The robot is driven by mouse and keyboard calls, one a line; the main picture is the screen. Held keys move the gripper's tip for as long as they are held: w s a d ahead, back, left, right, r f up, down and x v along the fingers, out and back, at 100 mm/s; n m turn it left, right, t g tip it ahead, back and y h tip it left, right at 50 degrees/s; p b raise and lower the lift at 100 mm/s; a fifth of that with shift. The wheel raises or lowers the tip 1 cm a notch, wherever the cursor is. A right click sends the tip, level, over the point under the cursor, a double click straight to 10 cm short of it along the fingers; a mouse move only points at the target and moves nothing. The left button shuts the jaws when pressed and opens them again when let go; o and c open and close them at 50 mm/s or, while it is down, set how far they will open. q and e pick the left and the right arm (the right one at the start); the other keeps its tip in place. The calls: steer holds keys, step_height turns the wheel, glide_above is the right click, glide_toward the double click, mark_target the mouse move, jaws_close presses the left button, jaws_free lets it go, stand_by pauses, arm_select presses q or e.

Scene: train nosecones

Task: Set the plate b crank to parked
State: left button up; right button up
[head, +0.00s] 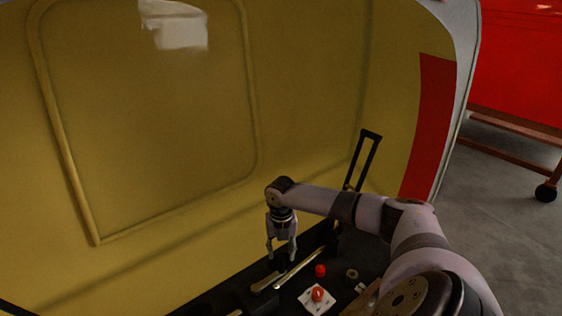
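A small white plate with a red knob (317,294) lies on the dark work surface (205,304) at the bottom. I cannot read any label, so I cannot tell whether this is plate b, and no crank arm or parked mark can be made out. My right gripper (281,256) points down above the surface, up and left of the white plate. Its two fingers are apart, and a dark shape shows between or behind them; I see nothing held. My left gripper is out of view.
A light rod (300,267), a red piece (320,270) and a brass-coloured ring (352,274) lie near the plate. A black upright frame (371,150) stands behind my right arm. The yellow nosecone (150,130) rises behind the surface. Open floor (510,230) shows at right.

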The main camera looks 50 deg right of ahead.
step_height(320, 180, up, 8)
stand_by(0.7)
